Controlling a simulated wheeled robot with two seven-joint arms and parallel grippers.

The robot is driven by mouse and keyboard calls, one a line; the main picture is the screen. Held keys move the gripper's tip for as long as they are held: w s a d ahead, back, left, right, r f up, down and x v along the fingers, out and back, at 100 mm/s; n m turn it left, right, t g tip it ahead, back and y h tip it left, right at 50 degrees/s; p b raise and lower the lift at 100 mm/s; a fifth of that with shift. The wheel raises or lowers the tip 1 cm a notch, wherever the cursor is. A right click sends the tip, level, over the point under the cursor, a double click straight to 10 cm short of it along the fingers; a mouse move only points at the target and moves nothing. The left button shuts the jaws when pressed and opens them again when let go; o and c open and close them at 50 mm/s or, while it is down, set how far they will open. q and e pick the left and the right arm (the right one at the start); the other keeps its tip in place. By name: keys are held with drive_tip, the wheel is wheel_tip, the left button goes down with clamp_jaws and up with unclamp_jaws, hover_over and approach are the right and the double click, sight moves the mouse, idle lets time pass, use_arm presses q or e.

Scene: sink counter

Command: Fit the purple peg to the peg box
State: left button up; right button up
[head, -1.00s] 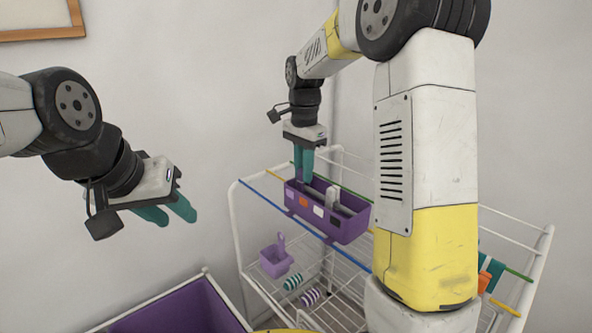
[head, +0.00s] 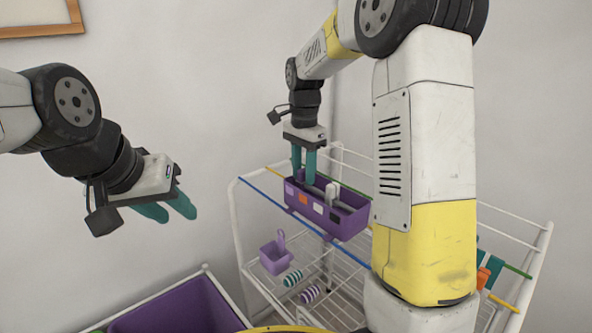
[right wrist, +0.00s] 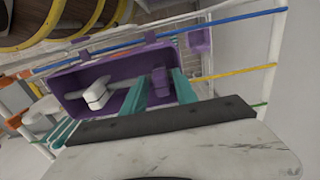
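The peg box (head: 322,215) is a purple trough with coloured squares on its front, hanging at the top of the white rack. A purple peg (right wrist: 160,80) stands inside it in the right wrist view, beside a white peg (right wrist: 97,93), which also shows in the head view (head: 331,192). My right gripper (head: 304,178) points down over the left end of the box. Its teal fingers are apart, on either side of the purple peg, with a gap visible. My left gripper (head: 176,212) is open and empty, well left of the rack.
The white rack (head: 236,225) has a blue rail (head: 263,192) along the box. A small purple scoop (head: 275,256) and two striped rolls (head: 292,278) are lower on it. A purple bin (head: 175,305) stands at bottom left. Teal and orange items (head: 488,272) hang at right.

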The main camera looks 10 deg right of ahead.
sight(304, 170)
drive_tip(key=shift+w+r, duration=0.1)
wheel_tip(304, 170, up, 8)
drive_tip(key=shift+f, duration=0.2)
idle(0.4)
